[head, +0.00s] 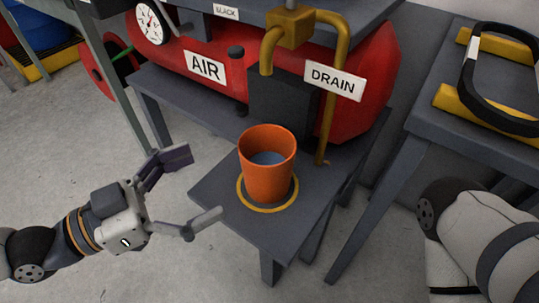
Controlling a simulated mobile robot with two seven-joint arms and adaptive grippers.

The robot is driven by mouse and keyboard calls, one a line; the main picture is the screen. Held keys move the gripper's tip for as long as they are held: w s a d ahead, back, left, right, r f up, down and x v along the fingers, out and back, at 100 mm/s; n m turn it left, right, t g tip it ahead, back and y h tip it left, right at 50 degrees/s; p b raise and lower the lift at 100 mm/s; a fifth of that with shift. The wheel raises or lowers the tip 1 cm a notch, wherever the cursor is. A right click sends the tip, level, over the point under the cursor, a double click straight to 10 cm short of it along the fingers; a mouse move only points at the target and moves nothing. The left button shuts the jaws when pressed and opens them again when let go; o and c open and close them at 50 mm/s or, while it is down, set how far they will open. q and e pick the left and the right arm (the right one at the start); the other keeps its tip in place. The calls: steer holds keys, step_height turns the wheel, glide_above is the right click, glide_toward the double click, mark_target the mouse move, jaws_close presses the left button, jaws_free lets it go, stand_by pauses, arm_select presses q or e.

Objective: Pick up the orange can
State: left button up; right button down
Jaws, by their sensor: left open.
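The orange can (265,155) stands upright on a small dark grey stand (225,190). It is open at the top, and bluish-grey liquid or a bluish-grey inner bottom shows inside. A yellow ring (268,208) is marked on the stand around its base. My left gripper (200,187) is open and empty, to the left of the can, with its fingers spread towards it. It is apart from the can. My right arm shows at the lower right, but its gripper is out of view.
A red air tank (370,80) lies behind the can, with AIR and DRAIN labels. A brass drain pipe (330,110) comes down close behind the can on the right. A grey table (450,130) at the right bears a black looped object (468,85) on yellow bars.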

mark_target(289, 139)
arm_select(q)
steer(key=x, duration=1.1)
steer(key=shift+d+r+p, duration=0.3)
steer(key=shift+r+p, duration=0.05)
steer(key=c, duration=2)
